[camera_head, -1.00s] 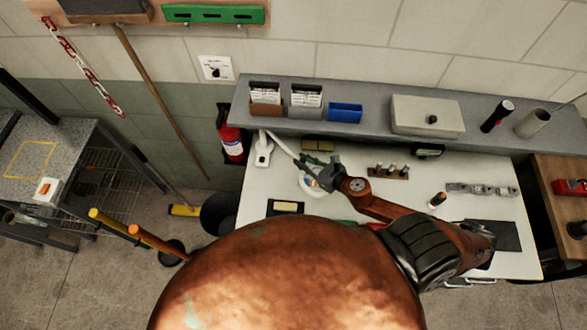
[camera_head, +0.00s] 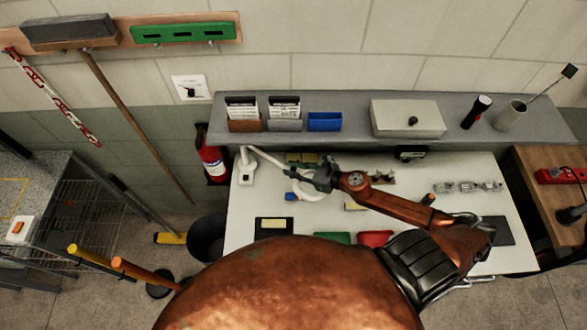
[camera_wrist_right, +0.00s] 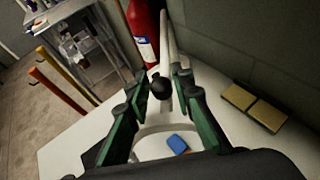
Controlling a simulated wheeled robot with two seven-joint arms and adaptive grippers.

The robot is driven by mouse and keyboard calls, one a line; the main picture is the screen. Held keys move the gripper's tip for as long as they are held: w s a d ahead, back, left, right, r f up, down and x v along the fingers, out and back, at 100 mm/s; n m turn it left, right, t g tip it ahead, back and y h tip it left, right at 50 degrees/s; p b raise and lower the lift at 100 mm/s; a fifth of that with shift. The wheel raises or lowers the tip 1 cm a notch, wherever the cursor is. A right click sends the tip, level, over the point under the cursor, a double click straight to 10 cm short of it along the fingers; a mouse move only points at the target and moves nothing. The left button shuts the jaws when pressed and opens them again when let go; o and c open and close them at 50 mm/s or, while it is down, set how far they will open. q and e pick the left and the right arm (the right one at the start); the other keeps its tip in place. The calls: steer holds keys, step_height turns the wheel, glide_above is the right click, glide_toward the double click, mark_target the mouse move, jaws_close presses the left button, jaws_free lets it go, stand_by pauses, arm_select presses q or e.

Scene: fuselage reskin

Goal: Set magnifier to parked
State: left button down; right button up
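The magnifier is a white lamp whose base (camera_head: 246,172) stands at the bench's left back corner. Its white arm (camera_head: 268,158) reaches right to a pale ring head (camera_head: 306,192). My right gripper (camera_head: 324,178) is at the ring's upper right edge and partly covers it. In the right wrist view, my right gripper's green fingers (camera_wrist_right: 162,78) stand apart on either side of the magnifier's black knob (camera_wrist_right: 160,88), with gaps showing. The ring (camera_wrist_right: 145,135) lies below, partly hidden by the gripper body. My left gripper is not in view.
A grey shelf (camera_head: 365,100) with card boxes, a blue bin (camera_head: 324,121) and a pale case (camera_head: 407,117) runs behind the bench (camera_head: 400,225). A fire extinguisher (camera_head: 212,155) hangs left of the lamp base. A small peg rack (camera_head: 383,178) lies near my right forearm.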

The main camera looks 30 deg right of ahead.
steer(key=shift+o, duration=1.2)
steer(key=shift+v, duration=6.05)
steer(key=shift+w+d+f, duration=0.1)
steer(key=shift+c, duration=0.3)
